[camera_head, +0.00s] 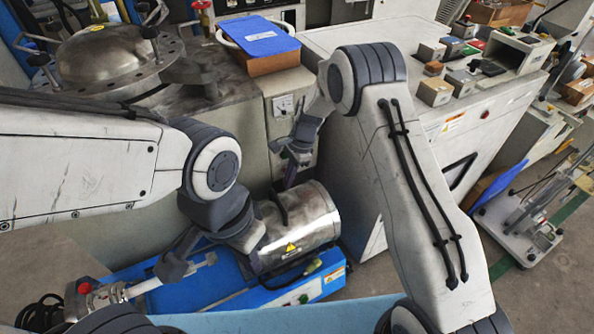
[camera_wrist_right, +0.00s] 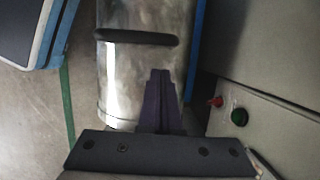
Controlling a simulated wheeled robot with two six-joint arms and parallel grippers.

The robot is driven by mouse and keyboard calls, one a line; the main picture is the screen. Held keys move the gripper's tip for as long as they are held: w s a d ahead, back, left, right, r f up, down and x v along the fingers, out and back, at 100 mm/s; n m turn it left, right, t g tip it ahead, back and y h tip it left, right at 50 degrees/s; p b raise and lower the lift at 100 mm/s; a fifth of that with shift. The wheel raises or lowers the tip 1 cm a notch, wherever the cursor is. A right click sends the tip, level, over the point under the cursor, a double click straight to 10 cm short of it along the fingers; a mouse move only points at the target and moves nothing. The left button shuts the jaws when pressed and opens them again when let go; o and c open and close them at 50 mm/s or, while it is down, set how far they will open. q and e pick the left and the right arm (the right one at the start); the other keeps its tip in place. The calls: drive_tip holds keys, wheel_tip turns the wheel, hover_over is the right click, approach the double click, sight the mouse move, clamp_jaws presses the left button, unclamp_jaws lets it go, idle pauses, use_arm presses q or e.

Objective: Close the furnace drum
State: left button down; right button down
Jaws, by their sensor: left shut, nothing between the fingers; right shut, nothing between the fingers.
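The furnace drum (camera_head: 318,212) is a shiny metal cylinder with a yellow warning label, lying on a blue base (camera_head: 215,290). A dark curved handle (camera_head: 281,208) crosses its upper side. In the right wrist view the drum (camera_wrist_right: 112,75) fills the upper middle, with the dark handle (camera_wrist_right: 138,37) across it. My right gripper (camera_head: 289,180) is shut and empty above the drum's far side; its fingers (camera_wrist_right: 160,80) overlap the drum in the wrist view, and contact cannot be told. My left gripper (camera_head: 172,268) is shut and empty at the drum's left; my left wrist hides the drum's left end.
A grey cabinet with a red and a green button (camera_wrist_right: 239,117) stands close beside the drum. A round metal vessel (camera_head: 105,55) and a blue clipboard (camera_head: 262,40) are behind. A red knob (camera_head: 84,288) is at lower left. Open floor (camera_head: 545,290) lies at right.

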drive_tip(key=shift+s+a+f, duration=0.1)
drive_tip(key=shift+s+a, duration=0.15)
drive_tip(key=shift+a, duration=0.3)
drive_tip(key=shift+s+a+f, duration=0.1)
drive_tip(key=shift+s+a, duration=0.1)
drive_tip(key=shift+a, duration=0.3)
use_arm(q)
drive_tip(key=shift+f, duration=0.3)
